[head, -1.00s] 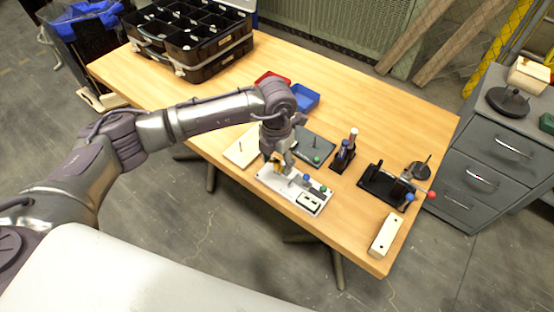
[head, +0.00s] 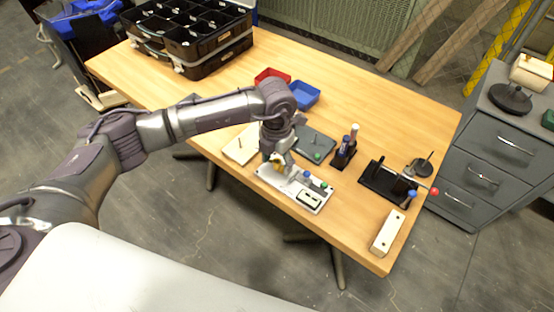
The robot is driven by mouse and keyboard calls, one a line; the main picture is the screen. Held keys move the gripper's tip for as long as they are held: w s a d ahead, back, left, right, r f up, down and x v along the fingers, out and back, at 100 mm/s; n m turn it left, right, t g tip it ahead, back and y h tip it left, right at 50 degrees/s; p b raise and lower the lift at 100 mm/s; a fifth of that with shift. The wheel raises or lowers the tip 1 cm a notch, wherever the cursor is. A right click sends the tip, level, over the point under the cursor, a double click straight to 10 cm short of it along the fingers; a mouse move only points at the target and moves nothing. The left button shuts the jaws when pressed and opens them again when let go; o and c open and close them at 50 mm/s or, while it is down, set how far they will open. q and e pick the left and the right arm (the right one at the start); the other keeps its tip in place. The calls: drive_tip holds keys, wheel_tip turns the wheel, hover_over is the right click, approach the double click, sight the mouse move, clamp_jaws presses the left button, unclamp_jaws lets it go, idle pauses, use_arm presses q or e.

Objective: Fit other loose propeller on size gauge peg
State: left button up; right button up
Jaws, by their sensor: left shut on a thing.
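My left gripper (head: 279,167) points down over the left end of a white tray (head: 318,207). It is shut on a small yellow thing (head: 277,159), perhaps a propeller; the fingers hide most of it. Green and blue round pieces (head: 308,174) sit on the tray. A pale board with a thin upright peg (head: 240,148) lies left of the gripper. A dark plate with an upright peg (head: 316,141) and a green piece (head: 317,157) lies behind right. I cannot tell which peg is the size gauge. My right gripper is not in view.
A red tray (head: 272,75) and blue tray (head: 303,96) lie behind the arm. A black stand with cylinders (head: 345,153), a black fixture (head: 385,183) and a cream block (head: 387,233) stand to the right. A black organizer case (head: 190,60) fills the back left. The left table surface is clear.

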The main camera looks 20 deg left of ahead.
use_arm(q)
drive_tip(key=shift+f, duration=0.2)
idle(0.3)
drive_tip(key=shift+f+b, duration=0.3)
drive_tip(key=shift+b, duration=0.1)
drive_tip(key=o, duration=1.2)
drive_tip(key=shift+o, duration=0.2)
drive_tip(key=shift+r, duration=0.25)
wheel_tip(320, 180, up, 11)
drive_tip(key=shift+r, duration=0.1)
wheel_tip(320, 180, up, 4)
drive_tip(key=shift+r+p, duration=0.2)
drive_tip(key=shift+p, duration=0.85)
